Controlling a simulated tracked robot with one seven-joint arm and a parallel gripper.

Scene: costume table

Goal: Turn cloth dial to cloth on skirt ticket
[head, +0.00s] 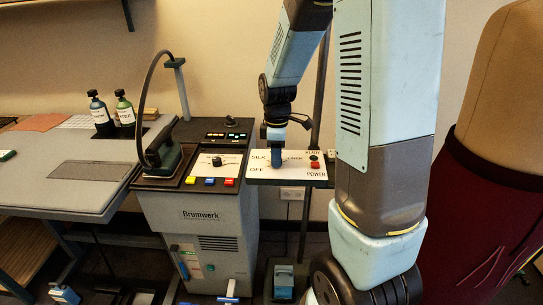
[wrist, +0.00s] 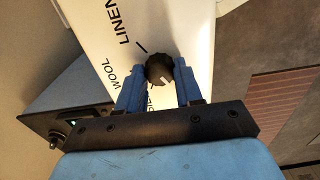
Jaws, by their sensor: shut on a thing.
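The cloth dial is a black ribbed knob (wrist: 158,68) on a white panel (head: 316,170), with LINEN and WOOL printed beside it in the wrist view. Another word is partly hidden by my left finger. A pale mark on the knob faces down toward my gripper, away from LINEN. My gripper (wrist: 160,82) has its blue fingers on either side of the knob, shut on it. In the head view my gripper (head: 277,153) points down onto the panel and hides the knob. The dark red skirt (head: 487,215) hangs on a dress form at right; I cannot read a ticket on it.
A grey Bromwerk steam unit (head: 208,221) stands left of the panel, with an iron (head: 166,150) on top. The panel also bears a red button (head: 314,165). Two bottles (head: 111,115) stand on the ironing table (head: 100,202) at left.

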